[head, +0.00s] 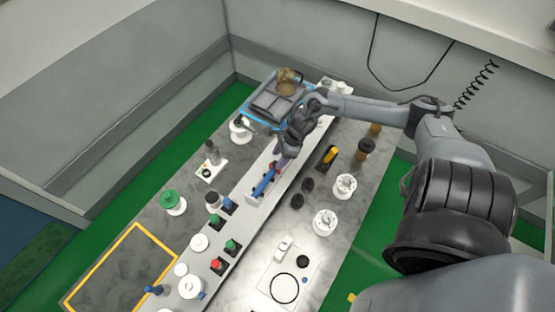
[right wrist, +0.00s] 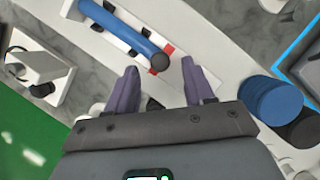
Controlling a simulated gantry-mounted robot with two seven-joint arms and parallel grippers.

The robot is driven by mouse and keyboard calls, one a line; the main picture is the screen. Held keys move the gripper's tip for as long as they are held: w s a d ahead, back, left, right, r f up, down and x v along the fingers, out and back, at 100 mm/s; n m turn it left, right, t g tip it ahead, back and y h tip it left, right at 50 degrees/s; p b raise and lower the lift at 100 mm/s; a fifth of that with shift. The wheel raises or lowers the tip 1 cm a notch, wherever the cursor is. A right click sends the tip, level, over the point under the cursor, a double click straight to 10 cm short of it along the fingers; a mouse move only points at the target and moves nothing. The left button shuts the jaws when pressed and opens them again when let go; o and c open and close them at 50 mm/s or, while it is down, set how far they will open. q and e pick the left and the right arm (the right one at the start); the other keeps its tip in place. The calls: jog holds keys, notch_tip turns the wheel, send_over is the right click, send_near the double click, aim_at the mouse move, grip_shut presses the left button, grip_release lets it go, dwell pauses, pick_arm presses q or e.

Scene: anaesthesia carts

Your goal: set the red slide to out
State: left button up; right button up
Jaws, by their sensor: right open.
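Small red patches (right wrist: 168,48) show beside a white block under a long blue bar (right wrist: 125,30) in the right wrist view. I cannot tell whether they belong to the red slide. In the head view the blue bar (head: 264,182) lies on the light strip along the table, with a little red near its far end. My right gripper (right wrist: 162,88) is open, its two purple-grey fingers apart with nothing between them. The fingertips are just short of the bar's dark end. In the head view this gripper (head: 283,155) is above the strip, beyond the bar. My left gripper is not in view.
A red button (head: 218,264) and green buttons (head: 232,245) stand on the near strip. A blue-edged tray (head: 252,116) is at the far end. A yellow-handled switch (head: 329,156) and white round fixtures (head: 325,222) are on the right. The yellow-outlined area (head: 125,265) is clear.

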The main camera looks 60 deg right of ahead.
jog(key=shift+x, duration=1.05)
grip_shut()
